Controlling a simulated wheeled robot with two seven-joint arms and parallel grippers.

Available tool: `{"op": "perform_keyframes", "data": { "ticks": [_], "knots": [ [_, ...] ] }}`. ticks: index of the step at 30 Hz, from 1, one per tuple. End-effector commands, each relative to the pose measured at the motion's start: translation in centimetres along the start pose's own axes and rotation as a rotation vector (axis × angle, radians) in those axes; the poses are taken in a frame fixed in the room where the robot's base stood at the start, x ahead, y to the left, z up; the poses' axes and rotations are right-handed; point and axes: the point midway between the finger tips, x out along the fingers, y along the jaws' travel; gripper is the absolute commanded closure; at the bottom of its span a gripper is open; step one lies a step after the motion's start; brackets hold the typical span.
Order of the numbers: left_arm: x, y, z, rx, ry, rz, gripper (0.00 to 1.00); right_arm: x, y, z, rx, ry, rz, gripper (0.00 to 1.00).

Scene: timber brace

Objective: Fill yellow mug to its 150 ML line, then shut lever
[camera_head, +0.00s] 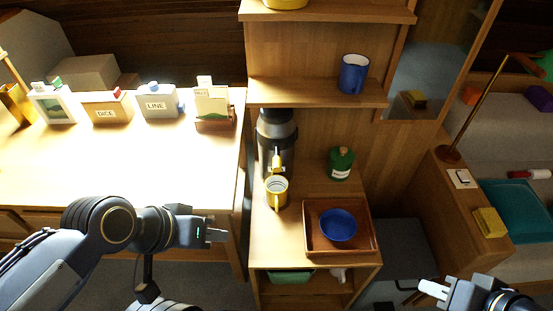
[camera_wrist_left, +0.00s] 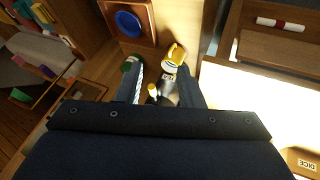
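The yellow mug (camera_head: 276,193) stands upright on the wooden counter, directly in front of the dark dispenser (camera_head: 275,128). It also shows in the wrist view (camera_wrist_left: 174,56). Its inside looks pale; the fill level and the 150 ML line cannot be read. A small brass-coloured lever or tap (camera_head: 277,160) sits on the dispenser front above the mug; whether it is open or shut is unclear. My left gripper (camera_head: 222,235) is left of the mug, apart from it, with fingers open and empty. My right gripper (camera_head: 430,288) is low at the right, away from the mug; its opening is unclear.
A brown tray (camera_head: 312,246) with a blue bowl (camera_head: 338,226) is right of the mug. A green canister (camera_head: 341,164) stands behind the tray. A blue mug (camera_head: 353,74) is on the shelf above. Labelled boxes line the left table (camera_head: 60,160).

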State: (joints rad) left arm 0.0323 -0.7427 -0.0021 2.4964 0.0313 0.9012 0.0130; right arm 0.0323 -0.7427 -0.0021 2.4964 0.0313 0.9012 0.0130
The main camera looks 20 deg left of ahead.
Motion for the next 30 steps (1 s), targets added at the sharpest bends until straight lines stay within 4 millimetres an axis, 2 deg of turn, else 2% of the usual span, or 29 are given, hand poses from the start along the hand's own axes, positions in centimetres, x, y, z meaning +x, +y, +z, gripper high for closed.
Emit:
{"op": "perform_keyframes", "data": {
  "ticks": [4,6,10,16,21,24,27,30],
  "knots": [
    [0.0,0.0,0.0,0.0,0.0,0.0,0.65,0.0,0.0,0.0,0.0,0.0,0.0,0.75],
    [0.2,0.0,-0.1,0.002,0.003,0.004,0.56,0.1,0.1,0.1,0.0,0.0,0.0,0.75],
    [2.2,0.7,-1.8,0.031,0.055,0.048,0.55,1.1,0.5,0.6,0.0,0.0,0.0,0.75],
    [9.1,3.3,-8.2,0.094,0.288,0.151,0.55,4.3,1.9,2.2,0.0,0.0,0.0,0.75],
    [15.5,4.3,-13.0,0.121,0.524,0.106,0.55,6.9,3.1,3.5,0.0,0.0,0.0,0.75],
    [19.1,4.0,-14.6,0.147,0.655,0.013,0.55,8.4,3.8,4.2,0.0,0.0,0.0,0.75],
    [22.1,3.3,-15.3,0.196,0.783,-0.121,0.55,9.9,4.5,5.0,0.0,0.0,0.0,0.75],
    [24.0,2.7,-15.3,0.26,0.895,-0.263,0.55,11.0,5.0,5.6,0.0,0.0,0.0,0.75]
  ]
}}
